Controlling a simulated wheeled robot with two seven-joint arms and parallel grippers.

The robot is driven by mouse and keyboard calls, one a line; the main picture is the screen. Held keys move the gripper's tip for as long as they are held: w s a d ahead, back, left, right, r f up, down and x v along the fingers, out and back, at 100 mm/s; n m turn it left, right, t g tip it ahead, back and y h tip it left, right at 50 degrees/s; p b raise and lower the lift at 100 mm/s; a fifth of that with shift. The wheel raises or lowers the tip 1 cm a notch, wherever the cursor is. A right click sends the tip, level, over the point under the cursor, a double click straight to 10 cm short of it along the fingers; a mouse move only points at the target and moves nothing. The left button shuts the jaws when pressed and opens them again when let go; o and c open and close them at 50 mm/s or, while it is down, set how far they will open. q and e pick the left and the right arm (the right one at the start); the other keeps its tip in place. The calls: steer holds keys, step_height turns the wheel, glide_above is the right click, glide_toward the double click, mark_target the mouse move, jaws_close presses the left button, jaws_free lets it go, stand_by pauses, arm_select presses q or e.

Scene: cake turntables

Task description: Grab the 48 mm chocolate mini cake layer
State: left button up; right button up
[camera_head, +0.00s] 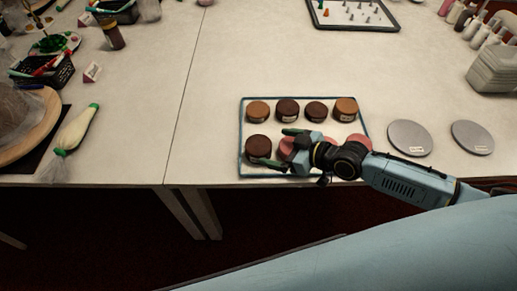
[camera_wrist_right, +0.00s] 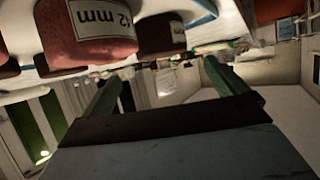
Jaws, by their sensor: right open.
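Round mini cake layers stand on a blue-rimmed tray (camera_head: 241,130). A dark chocolate layer (camera_head: 258,147) is at its front left. Two more dark layers (camera_head: 287,110) (camera_head: 316,111) stand in the back row; their labels are too small to read, so I cannot tell which is 48 mm. My right gripper (camera_head: 281,147) is open, its green fingers pointing left, just right of the front-left layer. In the right wrist view, the open gripper (camera_wrist_right: 162,72) has a dark layer (camera_wrist_right: 160,32) ahead between its fingertips, apart from them. My left gripper is not in view.
Lighter brown layers (camera_head: 258,111) (camera_head: 346,108) stand at the back row's ends. Pink-red layers are partly hidden under my right arm; a red one (camera_wrist_right: 85,40) with a partly cut-off label is close by. Two grey discs (camera_head: 409,137) (camera_head: 472,137) lie right.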

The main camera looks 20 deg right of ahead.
mark_target(262, 146)
steer(key=x, duration=0.4)
steer(key=shift+a+f+b, duration=0.25)
steer(key=shift+b, duration=0.15)
steer(key=shift+w+a+f, duration=0.15)
steer(key=c, duration=1)
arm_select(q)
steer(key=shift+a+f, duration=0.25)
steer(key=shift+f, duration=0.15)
arm_select(e)
steer(key=shift+c, duration=0.4)
